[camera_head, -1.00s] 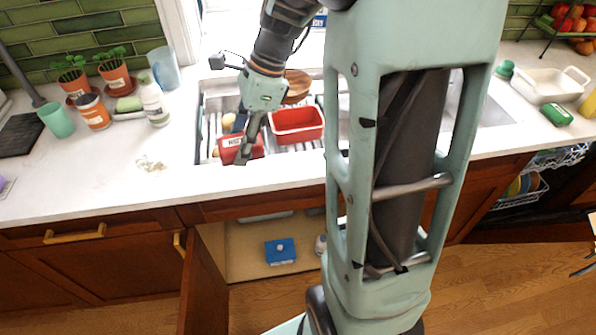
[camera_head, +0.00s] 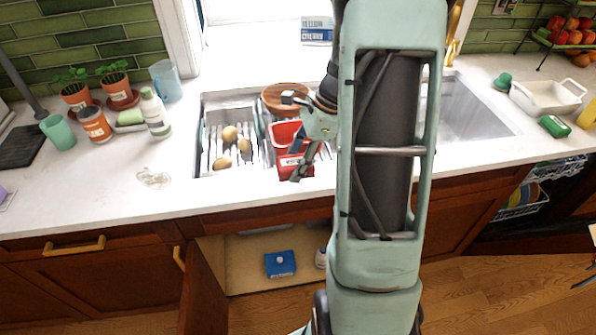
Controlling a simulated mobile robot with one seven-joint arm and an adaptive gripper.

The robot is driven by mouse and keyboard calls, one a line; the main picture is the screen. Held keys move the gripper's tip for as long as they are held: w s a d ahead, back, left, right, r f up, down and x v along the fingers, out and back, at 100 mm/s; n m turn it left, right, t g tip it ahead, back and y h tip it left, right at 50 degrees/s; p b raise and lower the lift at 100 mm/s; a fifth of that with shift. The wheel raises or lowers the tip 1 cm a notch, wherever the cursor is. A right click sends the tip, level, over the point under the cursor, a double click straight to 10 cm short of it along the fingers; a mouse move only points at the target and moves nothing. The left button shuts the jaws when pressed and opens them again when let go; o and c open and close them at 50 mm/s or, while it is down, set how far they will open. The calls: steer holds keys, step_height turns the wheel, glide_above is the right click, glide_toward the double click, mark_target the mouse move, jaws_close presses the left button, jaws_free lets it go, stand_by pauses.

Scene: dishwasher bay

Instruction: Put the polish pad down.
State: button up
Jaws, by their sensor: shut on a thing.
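The polish pad looks to be the red block with a white label (camera_head: 292,162); the label is too small to read. My gripper (camera_head: 299,173) is shut on it over the sink's front edge. The pad overlaps the front of a red tub (camera_head: 281,131) in the picture, and I cannot tell whether the two touch. My gripper hides part of the pad and the right side of the tub.
Left of the tub, several potatoes (camera_head: 229,134) lie on the sink's rack. The counter left of the sink is mostly clear, with a crumpled scrap (camera_head: 153,178). A white bottle (camera_head: 155,114) stands behind that. A cabinet door (camera_head: 203,285) hangs open below.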

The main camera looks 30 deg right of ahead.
steer(key=shift+d+f, duration=0.25)
steer(key=shift+f, duration=0.05)
steer(key=shift+d+f, duration=0.1)
steer(key=shift+f, duration=1.55)
steer(key=shift+f, duration=0.15)
steer(key=o, duration=1)
steer(key=shift+o, duration=0.2)
steer(key=v, duration=1.2)
